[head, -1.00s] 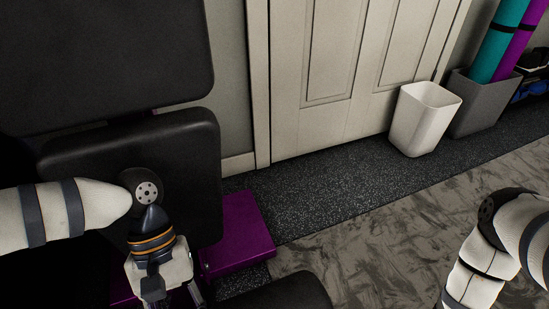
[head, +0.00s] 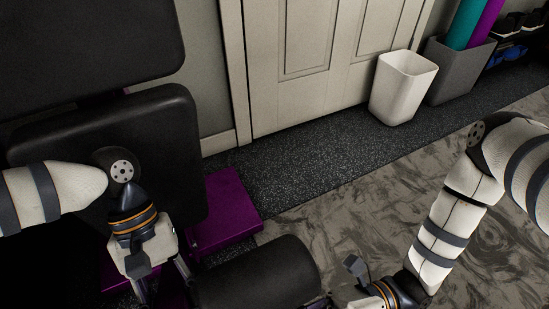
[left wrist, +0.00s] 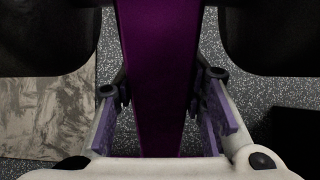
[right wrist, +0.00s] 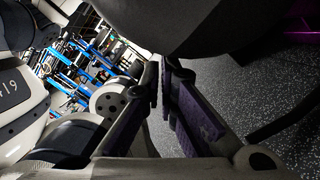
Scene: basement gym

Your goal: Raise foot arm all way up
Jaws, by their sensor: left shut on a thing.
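The foot arm shows in the left wrist view as a purple bar (left wrist: 155,80) with a black roller pad on each side, the left pad (left wrist: 50,38) and the right pad (left wrist: 275,38). My left gripper (left wrist: 162,90) is around the bar, a finger on each side, and holds it. In the head view my left gripper (head: 150,285) points down beside a black roller (head: 255,275); its fingertips are cut off or hidden. My right gripper (right wrist: 160,78) has its fingertips almost together with nothing visible between them, just below a dark rounded pad (right wrist: 190,25).
A black padded bench (head: 150,135) stands at the left with a purple base plate (head: 222,210) on the floor. A white bin (head: 402,90) and a grey box (head: 458,72) with rolled mats stand by the door (head: 310,60).

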